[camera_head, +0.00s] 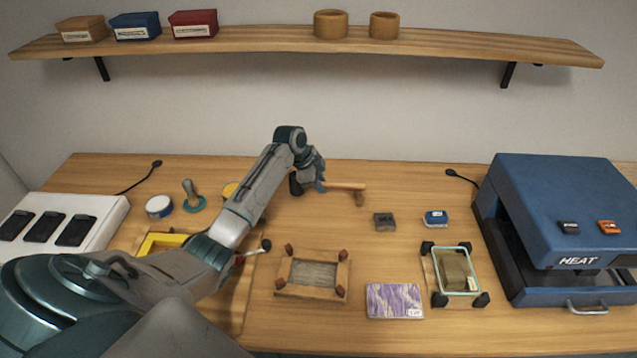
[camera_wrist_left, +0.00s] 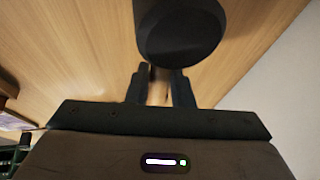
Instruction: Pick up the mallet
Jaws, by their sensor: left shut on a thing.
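The mallet (camera_head: 345,186) is near the back middle of the table. Its pale wooden handle sticks out to the right of my left gripper (camera_head: 319,184), and a dark rounded part shows just left of the gripper. In the left wrist view a large black cylinder, which looks like the mallet head (camera_wrist_left: 180,30), is close to the camera. My left gripper (camera_wrist_left: 160,88) is shut on the mallet, with its dark fingers around the handle. The grip itself is partly hidden. I cannot tell whether the mallet is clear of the table. My right gripper is not in view.
A wooden frame (camera_head: 313,291), a purple patterned block (camera_head: 394,314) and a glass-topped clamp frame (camera_head: 432,284) lie in front. A small grey block (camera_head: 384,222) and a blue-white block (camera_head: 435,218) are right of the mallet. A blue heat press (camera_head: 560,190) fills the right.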

